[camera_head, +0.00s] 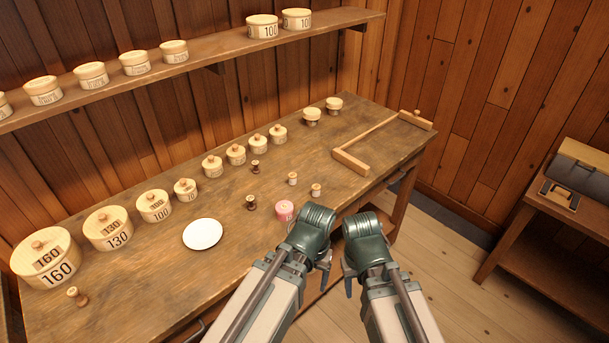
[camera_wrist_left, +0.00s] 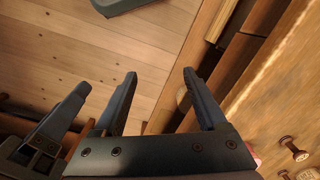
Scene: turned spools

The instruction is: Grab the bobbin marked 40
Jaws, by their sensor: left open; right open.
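Several small bobbins stand on the workbench (camera_head: 150,270) in the head view. Dark ones are at mid-table (camera_head: 251,202) and behind it (camera_head: 255,167). Two pale-topped ones (camera_head: 292,178) (camera_head: 316,190) stand to the right, and a wooden one (camera_head: 77,296) stands at the far left. No mark 40 is readable on any. My left gripper (camera_head: 326,274) is open and empty at the bench's front edge; its fingers show apart in the left wrist view (camera_wrist_left: 158,76). My right gripper (camera_head: 350,287) is open beside it.
A pink round item (camera_head: 285,210) sits close to my left gripper. A white plate (camera_head: 203,234) lies left of it. Numbered round boxes (camera_head: 109,230) line the bench's back; a wooden frame (camera_head: 350,162) lies right. A shelf (camera_head: 210,66) hangs above.

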